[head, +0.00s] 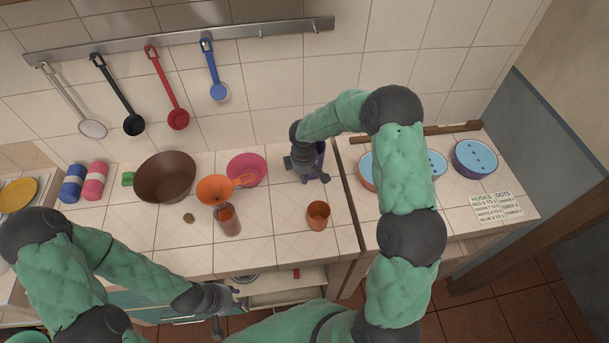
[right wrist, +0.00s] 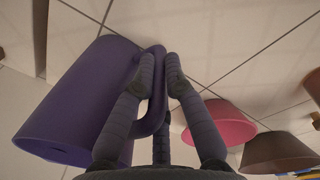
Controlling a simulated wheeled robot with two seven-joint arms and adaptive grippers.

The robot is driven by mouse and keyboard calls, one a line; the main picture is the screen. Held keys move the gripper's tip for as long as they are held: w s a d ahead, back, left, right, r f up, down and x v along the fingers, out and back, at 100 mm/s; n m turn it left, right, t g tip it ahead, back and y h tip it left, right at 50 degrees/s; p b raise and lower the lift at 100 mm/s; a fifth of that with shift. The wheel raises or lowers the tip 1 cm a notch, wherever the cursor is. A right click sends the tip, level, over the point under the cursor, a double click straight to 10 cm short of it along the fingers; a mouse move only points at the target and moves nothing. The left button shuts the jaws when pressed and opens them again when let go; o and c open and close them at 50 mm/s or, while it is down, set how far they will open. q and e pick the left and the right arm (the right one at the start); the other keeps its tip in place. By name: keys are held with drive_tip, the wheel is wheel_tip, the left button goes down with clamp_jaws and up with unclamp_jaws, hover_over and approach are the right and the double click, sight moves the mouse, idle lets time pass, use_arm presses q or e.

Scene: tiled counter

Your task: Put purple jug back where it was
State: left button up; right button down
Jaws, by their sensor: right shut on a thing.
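The purple jug (right wrist: 75,100) fills the left of the right wrist view, with its handle (right wrist: 158,85) between my right fingers (right wrist: 162,75). In the head view my right gripper (head: 308,170) is at the back of the counter, right of the pink bowl, and largely hides the jug (head: 320,152). It is shut on the jug's handle. I cannot tell whether the jug's base touches the counter. My left gripper (head: 232,310) is low at the counter's front edge, by the open drawer, empty with its fingers apart.
Blue-topped round containers (head: 474,158) and a label card (head: 497,207) are at right. Ladles (head: 212,70) hang above.

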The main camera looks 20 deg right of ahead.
drive_tip(key=shift+f, duration=0.15)
drive_tip(key=c, duration=1.3)
unclamp_jaws()
drive_tip(key=shift+r, duration=0.2)
wheel_tip(320, 180, up, 12)
drive_tip(key=shift+s+a+p, duration=0.3)
drive_tip(key=shift+s, duration=0.1)
